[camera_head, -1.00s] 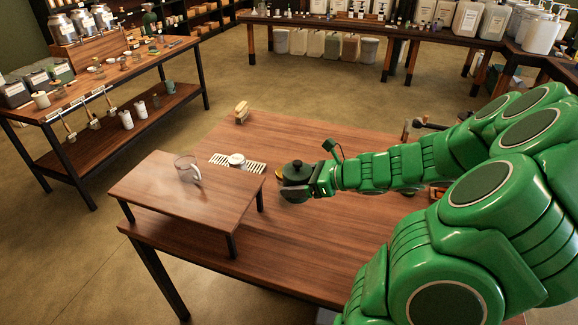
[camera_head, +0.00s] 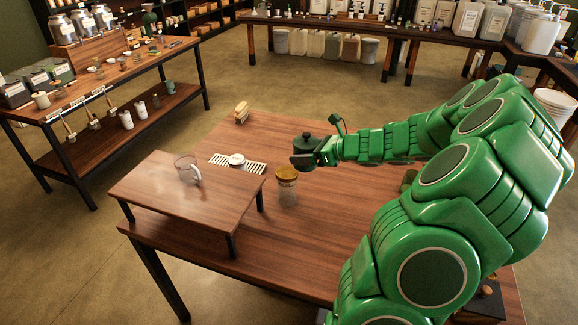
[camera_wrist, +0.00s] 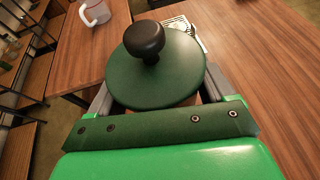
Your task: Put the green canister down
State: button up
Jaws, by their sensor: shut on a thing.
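The green canister (camera_head: 306,143) has a round dark green lid with a black knob. My gripper (camera_head: 308,157) is shut on it from the right in the head view. The canister is upright over the far middle of the wooden table (camera_head: 330,250). In the wrist view the lid (camera_wrist: 180,82) fills the middle, with a grey finger on each side. The lid hides most of the canister's body and its base, so I cannot tell whether it touches the tabletop.
A glass jar with a wooden lid (camera_head: 287,187) stands nearer on the table. A raised wooden stand (camera_head: 165,205) at left bears a clear mug (camera_head: 187,170). Bare tabletop lies around the jar.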

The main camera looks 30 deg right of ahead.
jog(key=w+d+r+m+t+h, duration=0.1)
jog(key=w+d, duration=0.2)
jog(key=w, duration=0.9)
jog(key=w+d+m+h, duration=0.2)
jog(key=w+d, duration=0.1)
jog(key=w, duration=0.9)
jog(key=shift+t, duration=0.3)
jog(key=f, duration=2)
jog(key=shift+w+d+f, duration=0.1)
jog(key=shift+d+f, duration=0.1)
jog(key=shift+f, duration=0.15)
jog(key=o, duration=1.1)
